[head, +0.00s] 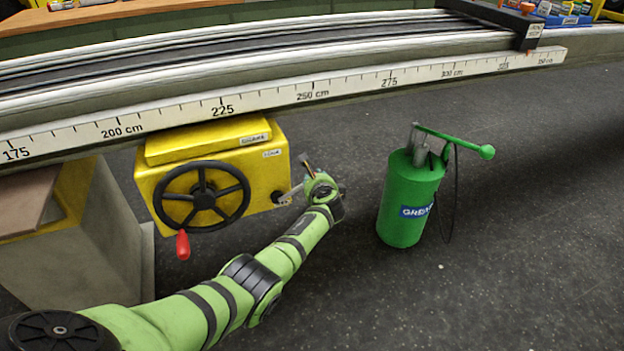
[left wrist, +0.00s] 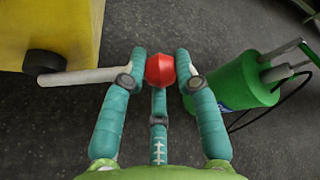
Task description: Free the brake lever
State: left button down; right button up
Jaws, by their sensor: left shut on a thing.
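The pale lever (head: 291,193) sticks out from a dark hub on the right side of a yellow box (head: 212,178). In the left wrist view the lever (left wrist: 82,77) runs from its hub (left wrist: 44,63) toward a red knob (left wrist: 160,69). My left gripper (left wrist: 160,74) is shut on the red knob, with teal fingers on both sides of it. In the head view my left gripper (head: 312,183) hides the knob and the lever's outer end. My right gripper is not in view.
A black handwheel (head: 203,196) with a red handle (head: 183,245) is on the box front. A green grease pump (head: 410,199) with hose stands to the right. A long ruler-marked beam (head: 350,86) passes above the box. The dark floor at right is clear.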

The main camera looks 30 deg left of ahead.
pick_arm(q)
jog(key=shift+s+f, duration=0.25)
jog(key=shift+f, duration=0.3)
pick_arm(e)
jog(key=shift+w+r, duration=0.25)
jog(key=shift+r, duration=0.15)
pick_arm(q)
jog(key=shift+d, duration=0.1)
jog(key=c, duration=0.8)
grip_release()
jog(key=shift+w, duration=0.1)
jog(key=shift+r, duration=0.2)
jog(key=v, duration=1.1)
jog(key=shift+s+d+r, duration=0.1)
jog(key=shift+s+d, duration=0.1)
jog(key=shift+d, duration=0.15)
